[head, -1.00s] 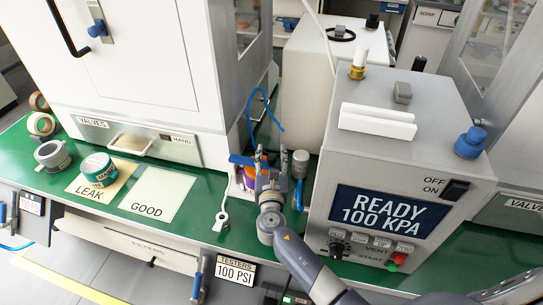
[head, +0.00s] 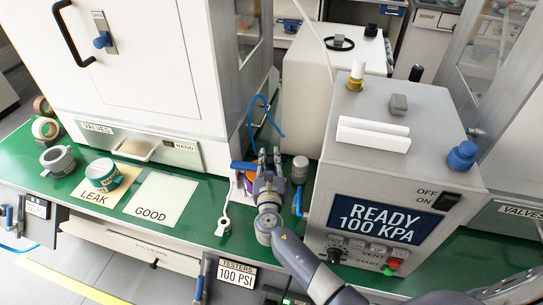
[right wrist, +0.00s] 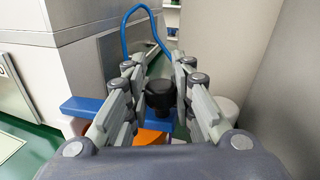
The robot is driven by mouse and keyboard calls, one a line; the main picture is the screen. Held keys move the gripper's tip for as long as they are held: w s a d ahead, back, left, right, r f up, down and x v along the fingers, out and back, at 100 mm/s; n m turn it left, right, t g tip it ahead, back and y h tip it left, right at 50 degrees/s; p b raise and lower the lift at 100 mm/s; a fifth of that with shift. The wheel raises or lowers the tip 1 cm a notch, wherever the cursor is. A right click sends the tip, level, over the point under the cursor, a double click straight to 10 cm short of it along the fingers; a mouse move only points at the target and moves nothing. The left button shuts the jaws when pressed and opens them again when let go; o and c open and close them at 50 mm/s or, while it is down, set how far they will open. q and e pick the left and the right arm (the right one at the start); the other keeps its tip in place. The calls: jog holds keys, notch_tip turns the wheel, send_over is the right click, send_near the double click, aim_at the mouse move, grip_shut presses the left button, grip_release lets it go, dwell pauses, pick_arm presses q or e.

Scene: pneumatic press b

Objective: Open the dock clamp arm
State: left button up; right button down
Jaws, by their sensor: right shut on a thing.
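The dock clamp arm looks like a blue bar (head: 240,165) beside the tester, with an orange and purple part beneath it; the bar also shows in the right wrist view (right wrist: 90,107). A black knob (right wrist: 160,94) stands at the bar. My right gripper (head: 269,154) reaches over the dock from the front. In the right wrist view, its fingers (right wrist: 158,85) stand on both sides of the knob, shut on it. The gripper hides much of the dock in the head view. My left gripper is not in view.
The grey tester (head: 323,170) reading "READY 100 KPA" stands close on the right. A white cabinet (head: 160,85) stands on the left. A blue hose (head: 262,112) arches behind the dock. LEAK (head: 95,196) and GOOD (head: 160,197) mats lie on the green bench.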

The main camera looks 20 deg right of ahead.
jog(key=r+n+p, duration=0.1)
jog(key=p, duration=0.2)
jog(key=w+a+r+n+p, duration=0.1)
jog(key=r+p, duration=0.1)
jog(key=p, duration=0.1)
jog(key=a+r+n+g+p, duration=0.1)
jog(key=n+p, duration=0.1)
jog(key=p, duration=0.1)
jog(key=shift+w+a+r, duration=0.2)
jog(key=shift+w+a, duration=0.05)
jog(key=shift+w, duration=0.05)
jog(key=shift+w+a+r+n+g+p, duration=0.25)
jog(key=shift+a+n+p, duration=0.3)
jog(key=shift+p, duration=0.3)
jog(key=shift+f, duration=0.1)
jog(key=c, duration=1.3)
grip_release()
jog(key=shift+c, duration=0.2)
jog(key=v, duration=1.2)
